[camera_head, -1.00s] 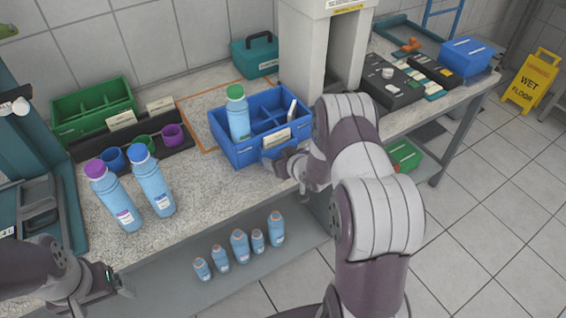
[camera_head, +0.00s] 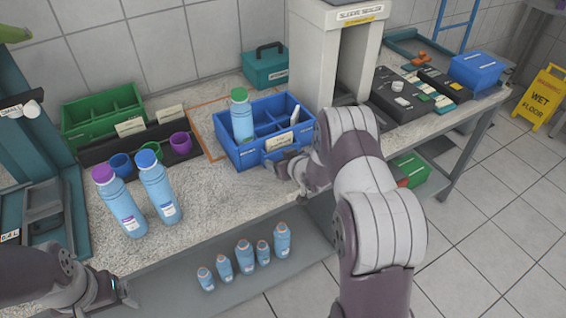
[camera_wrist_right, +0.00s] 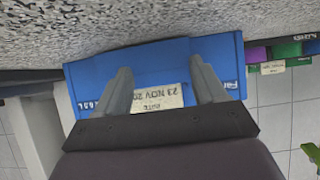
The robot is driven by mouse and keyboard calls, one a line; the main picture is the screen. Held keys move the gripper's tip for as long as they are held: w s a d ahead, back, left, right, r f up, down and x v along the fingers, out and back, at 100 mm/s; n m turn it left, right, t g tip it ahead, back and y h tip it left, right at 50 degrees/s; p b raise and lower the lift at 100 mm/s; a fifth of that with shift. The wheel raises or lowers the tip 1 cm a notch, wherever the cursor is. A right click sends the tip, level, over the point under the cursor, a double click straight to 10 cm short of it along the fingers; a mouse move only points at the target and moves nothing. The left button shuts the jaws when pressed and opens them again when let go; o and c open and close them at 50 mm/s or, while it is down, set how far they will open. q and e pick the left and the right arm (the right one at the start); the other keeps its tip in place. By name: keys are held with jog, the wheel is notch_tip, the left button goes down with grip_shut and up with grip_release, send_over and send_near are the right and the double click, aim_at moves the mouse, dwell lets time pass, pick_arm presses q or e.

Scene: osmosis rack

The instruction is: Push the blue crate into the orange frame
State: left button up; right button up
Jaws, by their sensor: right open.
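The blue crate (camera_head: 248,155) stands upright on the bench, its divided inside holding a green-capped bottle (camera_head: 242,120). The orange frame (camera_head: 203,133) is an outline on the bench top; its left and back parts show, and the crate hides the rest. The crate appears to overlap the frame partly. My right gripper (camera_head: 281,164) is open at the crate's front wall, by its label. In the right wrist view, the fingers (camera_wrist_right: 167,88) point at the blue wall on both sides of the label; contact is unclear. My left gripper (camera_head: 128,296) is low at left, away from the crate.
Two tall bottles (camera_head: 158,190) stand front left of the crate. A dark tray with cups (camera_head: 180,146) and a green crate (camera_head: 90,135) lie left. A teal box (camera_head: 266,72) stands behind, and a sealer column (camera_head: 312,60) stands right of the crate.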

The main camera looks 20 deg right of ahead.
aim_at(274, 150)
jog(key=shift+w+a+b, duration=0.15)
jog(key=shift+w+b, duration=0.4)
jog(key=shift+w, duration=2.15)
jog(key=shift+w+a, duration=0.2)
jog(key=shift+w, duration=1.75)
jog(key=shift+w+a, duration=0.1)
jog(key=shift+w, duration=0.9)
